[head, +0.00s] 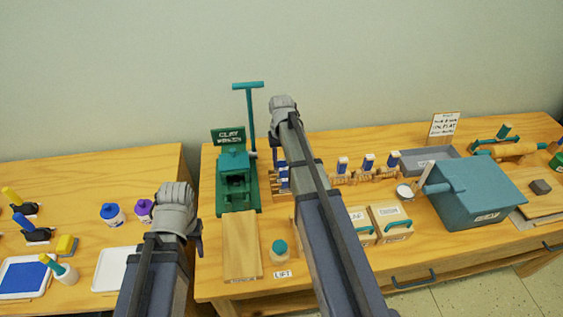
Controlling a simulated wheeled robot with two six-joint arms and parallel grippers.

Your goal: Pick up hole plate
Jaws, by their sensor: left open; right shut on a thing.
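My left gripper (176,205) is at the left, above the gap between the two tables. It is open, and no object shows in it. My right gripper (283,103) is raised high near the wall, right of the green clay press (237,180). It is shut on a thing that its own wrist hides. Small blue-and-white labelled pieces (342,165) stand in wooden holders (352,179) behind my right arm, and another group (281,178) is partly covered by that arm. I cannot tell which piece is the hole plate.
The press has a tall teal T-handle (248,86) close to my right gripper. A teal box (476,194), two drawer boxes (391,224) and a grey tray (430,156) are at right. Paint bottles (111,214) stand left.

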